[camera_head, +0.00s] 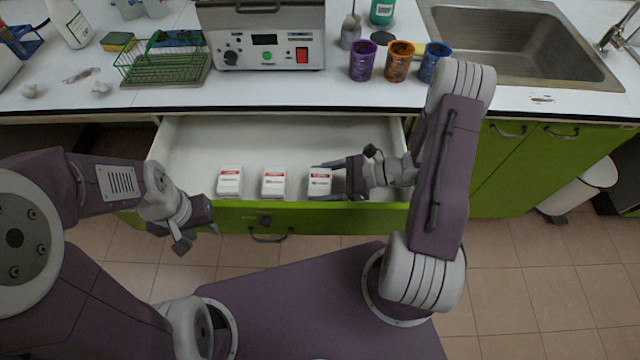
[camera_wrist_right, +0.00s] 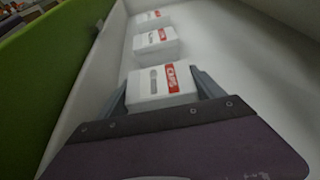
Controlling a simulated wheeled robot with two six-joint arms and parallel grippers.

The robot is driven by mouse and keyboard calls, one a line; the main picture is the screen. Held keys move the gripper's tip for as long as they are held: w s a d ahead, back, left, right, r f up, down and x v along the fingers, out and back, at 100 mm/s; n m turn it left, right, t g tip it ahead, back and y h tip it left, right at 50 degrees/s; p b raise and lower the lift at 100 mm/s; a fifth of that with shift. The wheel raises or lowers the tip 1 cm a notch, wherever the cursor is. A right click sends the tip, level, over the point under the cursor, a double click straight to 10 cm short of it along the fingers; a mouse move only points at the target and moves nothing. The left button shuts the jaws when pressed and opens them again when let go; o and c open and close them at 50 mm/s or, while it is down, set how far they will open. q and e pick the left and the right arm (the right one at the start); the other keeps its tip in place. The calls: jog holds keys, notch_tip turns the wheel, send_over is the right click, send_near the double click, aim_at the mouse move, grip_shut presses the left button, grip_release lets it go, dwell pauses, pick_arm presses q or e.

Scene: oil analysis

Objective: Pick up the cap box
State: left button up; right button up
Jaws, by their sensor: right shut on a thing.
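Three small white boxes with red labels stand in a row in the open drawer. The right-hand box (camera_head: 319,183) is between the fingers of my right gripper (camera_head: 335,180), which is shut on it. In the right wrist view this box (camera_wrist_right: 160,86) shows a red label reading "CAPS", with a finger on each side. The middle box (camera_head: 274,182) and the left box (camera_head: 229,181) stand apart to its left; the label text on them is too small to read. My left gripper (camera_head: 193,238) is in front of the drawer, empty, its fingers apart.
The open drawer (camera_head: 200,140) has a green front (camera_head: 330,217) and free room behind the boxes. On the white counter are a device (camera_head: 265,50), a green rack (camera_head: 160,65), three stained cups (camera_head: 398,62) and a sink (camera_head: 520,45).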

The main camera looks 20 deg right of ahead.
aim_at(320, 181)
notch_tip(320, 181, up, 10)
jog(key=p, duration=0.2)
jog(key=shift+f+p, duration=0.1)
jog(key=shift+p, duration=0.2)
